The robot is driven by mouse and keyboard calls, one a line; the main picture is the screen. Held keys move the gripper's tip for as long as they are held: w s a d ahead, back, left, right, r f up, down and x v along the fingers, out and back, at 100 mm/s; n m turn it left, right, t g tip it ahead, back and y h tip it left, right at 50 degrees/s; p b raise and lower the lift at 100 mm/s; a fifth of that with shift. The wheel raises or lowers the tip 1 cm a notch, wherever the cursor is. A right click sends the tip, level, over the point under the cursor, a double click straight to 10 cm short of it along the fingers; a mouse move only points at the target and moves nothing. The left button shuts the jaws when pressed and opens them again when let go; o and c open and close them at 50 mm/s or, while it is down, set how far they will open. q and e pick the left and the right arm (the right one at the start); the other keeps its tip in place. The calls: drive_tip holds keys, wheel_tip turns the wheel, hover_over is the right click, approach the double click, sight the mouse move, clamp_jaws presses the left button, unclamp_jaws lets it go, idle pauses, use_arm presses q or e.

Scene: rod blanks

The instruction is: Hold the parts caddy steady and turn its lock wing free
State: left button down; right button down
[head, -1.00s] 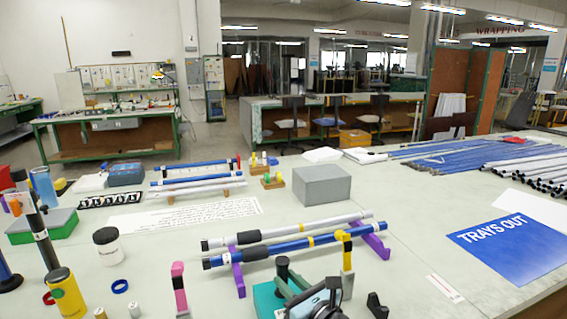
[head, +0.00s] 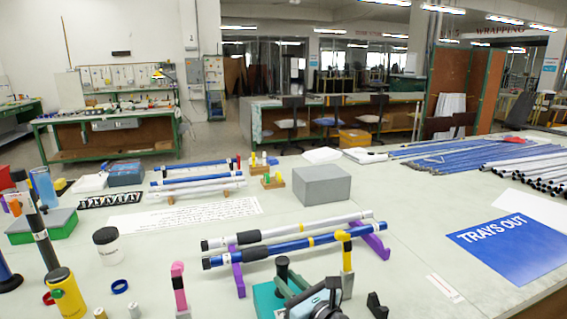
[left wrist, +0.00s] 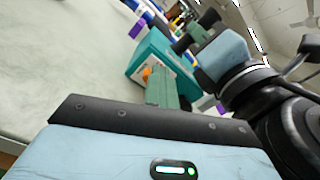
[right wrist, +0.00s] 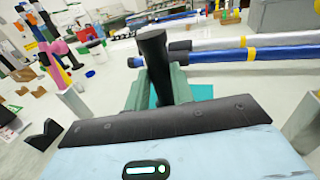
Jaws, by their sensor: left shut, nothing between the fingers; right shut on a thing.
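The teal parts caddy (head: 265,299) stands at the front of the table, mostly behind my right arm. It also shows in the left wrist view (left wrist: 150,53) and the right wrist view (right wrist: 203,92). My right gripper (right wrist: 160,88) is shut on the caddy's upright black handle (right wrist: 152,58). An orange lock wing (left wrist: 147,72) shows on the caddy's side, partly hidden. My left gripper (left wrist: 161,82) is shut and empty, with its fingertips close to the wing. I cannot tell whether they touch it. The left gripper is not made out in the head view.
Behind the caddy, a white rod and a blue rod (head: 265,253) lie across purple stands (head: 375,240). A pink post (head: 179,290) stands left and a yellow-topped post (head: 346,262) right. A grey box (head: 321,186) sits farther back.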

use_arm(q)
drive_tip(key=shift+s+a+f, duration=0.1)
drive_tip(key=shift+a+f, duration=0.2)
drive_tip(key=shift+a, duration=0.15)
drive_tip(key=shift+a+r, duration=0.1)
drive_tip(key=shift+r, duration=0.05)
drive_tip(key=shift+s+a+r, duration=0.1)
drive_tip(key=shift+r, duration=0.1)
drive_tip(key=shift+s, duration=0.1)
drive_tip(key=shift+v, duration=2.9)
use_arm(e)
drive_tip(key=c, duration=1.1)
unclamp_jaws()
